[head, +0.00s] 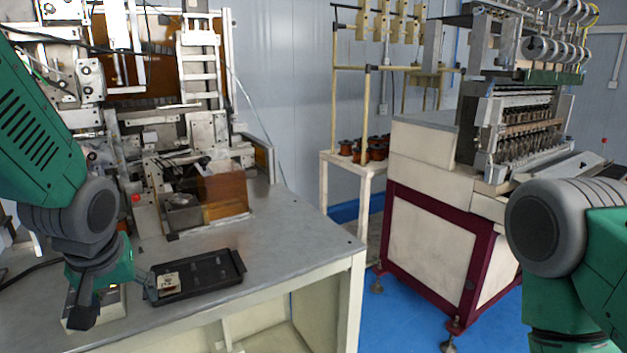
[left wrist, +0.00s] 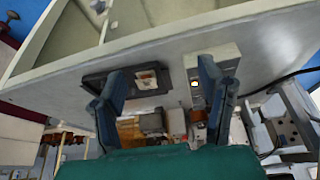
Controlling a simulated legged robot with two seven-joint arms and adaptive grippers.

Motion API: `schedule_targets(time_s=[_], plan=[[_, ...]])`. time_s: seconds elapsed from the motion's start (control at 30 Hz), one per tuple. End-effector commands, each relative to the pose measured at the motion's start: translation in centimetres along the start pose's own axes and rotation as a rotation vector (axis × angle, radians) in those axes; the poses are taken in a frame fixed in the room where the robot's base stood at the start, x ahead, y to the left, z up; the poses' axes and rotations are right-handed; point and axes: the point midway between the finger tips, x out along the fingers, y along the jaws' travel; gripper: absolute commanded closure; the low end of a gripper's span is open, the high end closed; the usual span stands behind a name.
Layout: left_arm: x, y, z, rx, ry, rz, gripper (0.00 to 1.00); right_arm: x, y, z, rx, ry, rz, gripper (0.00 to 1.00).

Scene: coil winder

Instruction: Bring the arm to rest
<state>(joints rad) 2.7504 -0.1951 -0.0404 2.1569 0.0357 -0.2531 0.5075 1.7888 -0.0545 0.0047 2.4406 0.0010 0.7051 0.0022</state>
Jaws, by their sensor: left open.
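My left arm (head: 45,150) comes in from the left in the head view. Its gripper (head: 117,299) hangs over the front of the grey metal table, pointing down. In the left wrist view the two blue-grey fingers (left wrist: 163,76) stand wide apart with nothing between them. My right arm (head: 560,250) shows at the right edge of the head view; its gripper is out of view.
A black tray (head: 215,277) with a small pale part (head: 168,283) lies close right of the left gripper. A pale control box (head: 72,318) is partly hidden behind that gripper. The winding machine (head: 150,130) stands behind. The table's right part (head: 310,235) is clear.

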Motion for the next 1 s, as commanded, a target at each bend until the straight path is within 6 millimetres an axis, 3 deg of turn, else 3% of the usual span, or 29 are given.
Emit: schedule_targets(time_s=[0.27,0.57,0.67,0.8,0.9,1.0], plan=[[5.3,-0.5,3.2,0.068,-0.047,0.0,0.38,0.8,0.0,0.0,0.0,0.001,0.0,0.6],[12.7,-2.1,10.0,0.18,-0.114,0.012,0.38,2.1,0.0,0.1,0.0,0.0,0.0,0.6],[16.1,-3.1,13.7,0.236,-0.152,0.02,0.38,2.9,0.0,0.2,0.0,0.0,0.0,0.6],[21.5,-5.6,21.8,0.338,-0.224,0.041,0.38,4.3,0.0,0.2,0.0,0.0,0.0,0.6],[24.0,-7.5,27.6,0.408,-0.269,0.062,0.38,5.2,0.0,0.3,0.0,0.0,0.0,0.6],[25.2,-9.2,32.1,0.46,-0.3,0.079,0.38,5.8,0.0,0.3,0.0,0.0,0.0,0.6]])
